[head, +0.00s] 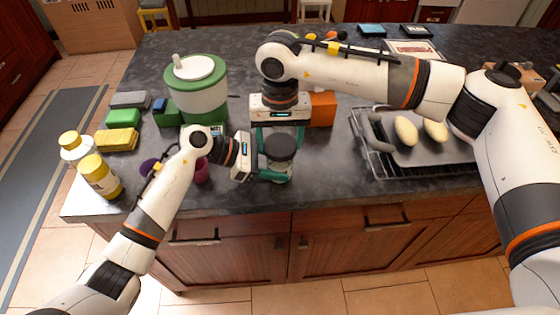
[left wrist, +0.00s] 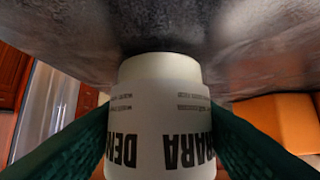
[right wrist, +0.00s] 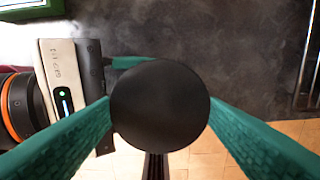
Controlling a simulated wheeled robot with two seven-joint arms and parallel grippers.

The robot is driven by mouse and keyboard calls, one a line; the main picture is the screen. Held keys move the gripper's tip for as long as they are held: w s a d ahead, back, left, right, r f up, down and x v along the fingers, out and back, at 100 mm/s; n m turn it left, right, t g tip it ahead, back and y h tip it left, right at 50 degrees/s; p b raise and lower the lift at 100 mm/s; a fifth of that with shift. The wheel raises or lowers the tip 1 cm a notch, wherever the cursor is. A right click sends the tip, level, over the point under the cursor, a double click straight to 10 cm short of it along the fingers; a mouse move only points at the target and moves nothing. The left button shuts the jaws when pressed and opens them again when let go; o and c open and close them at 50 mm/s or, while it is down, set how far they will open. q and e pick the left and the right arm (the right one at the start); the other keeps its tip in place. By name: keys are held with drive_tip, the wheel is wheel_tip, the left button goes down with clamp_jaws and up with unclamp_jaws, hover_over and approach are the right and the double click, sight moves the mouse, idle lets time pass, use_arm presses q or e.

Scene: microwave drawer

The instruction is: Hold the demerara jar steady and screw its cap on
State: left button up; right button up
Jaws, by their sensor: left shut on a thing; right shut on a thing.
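The demerara jar (head: 277,174) stands upright near the counter's front edge. Its white body with black lettering fills the left wrist view (left wrist: 160,110), upside down there. My left gripper (head: 270,172) is shut around the jar's body from the left, one teal finger on each side. The black cap (head: 280,147) sits at the top of the jar. My right gripper (head: 281,138) reaches down from above and is shut on the cap, which shows as a black disc between its fingers in the right wrist view (right wrist: 160,105). The threads are hidden, so how tightly the cap sits cannot be told.
A green and white canister (head: 200,95) stands at the back left. Yellow-capped bottles (head: 98,175) and a yellow sponge (head: 117,140) are at the far left. A pink cup (head: 201,172) is behind my left wrist. An orange box (head: 322,108) and a tray (head: 455,152) lie to the right.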

drive_tip(key=m, duration=1)
drive_tip(key=o, duration=0.9)
drive_tip(key=shift+r, duration=0.1)
drive_tip(key=shift+r, duration=2.4)
